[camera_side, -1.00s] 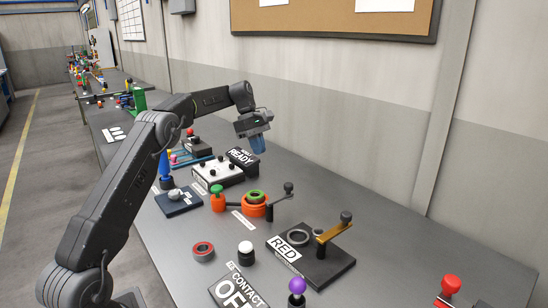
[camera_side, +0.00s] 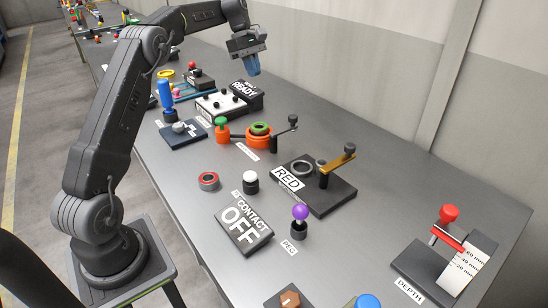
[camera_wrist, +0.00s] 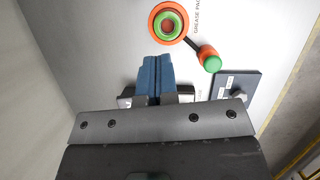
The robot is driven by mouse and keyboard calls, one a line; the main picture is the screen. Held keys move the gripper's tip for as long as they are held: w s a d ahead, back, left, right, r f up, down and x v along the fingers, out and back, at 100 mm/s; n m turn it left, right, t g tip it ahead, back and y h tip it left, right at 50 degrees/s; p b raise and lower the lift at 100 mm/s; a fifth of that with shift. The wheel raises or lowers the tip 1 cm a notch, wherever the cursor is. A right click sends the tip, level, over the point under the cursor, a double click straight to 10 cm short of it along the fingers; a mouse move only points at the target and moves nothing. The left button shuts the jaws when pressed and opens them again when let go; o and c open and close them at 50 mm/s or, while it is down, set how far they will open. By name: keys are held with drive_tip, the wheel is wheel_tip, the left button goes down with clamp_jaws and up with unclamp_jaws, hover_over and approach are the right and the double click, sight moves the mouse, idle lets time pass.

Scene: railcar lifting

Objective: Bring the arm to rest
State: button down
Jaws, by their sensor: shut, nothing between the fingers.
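My gripper (camera_side: 252,66) hangs above the far part of the bench, near the box marked READY (camera_side: 245,92) in the side view. Its blue fingers are together with nothing between them, and they point down. In the wrist view my gripper (camera_wrist: 155,62) shows its closed blue fingers over the grey bench top. The orange grease pad (camera_wrist: 168,23) with a green ring lies just beyond the fingertips there. My arm is raised and bent, clear of the bench.
The bench holds an orange station with a crank (camera_side: 260,138), a RED block with a brass lever (camera_side: 338,162), a CONTACT OFF sign (camera_side: 243,222), a purple-knobbed peg (camera_side: 300,212) and a DEPTH gauge (camera_side: 440,265). A wall stands behind. The right back of the bench is clear.

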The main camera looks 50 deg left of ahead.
drive_tip(key=s+d+r+m+t+y, duration=0.1)
drive_tip(key=s+d+r+m, duration=0.35)
drive_tip(key=d, duration=0.45)
drive_tip(key=s+d+r+m+t+y, duration=0.1)
drive_tip(key=s+d+r+m+y, duration=0.1)
drive_tip(key=s+d+r+m, duration=0.5)
drive_tip(key=s+d+f+m+t, duration=0.1)
drive_tip(key=s+d+f+m, duration=0.3)
drive_tip(key=s, duration=0.5)
drive_tip(key=s+d+f+m+t+y, duration=0.1)
drive_tip(key=s+d+f+m, duration=0.3)
drive_tip(key=s+d+f, duration=0.3)
drive_tip(key=shift+s+d+f+t, duration=0.15)
drive_tip(key=shift+s+d+t, duration=0.3)
drive_tip(key=shift+s, duration=0.6)
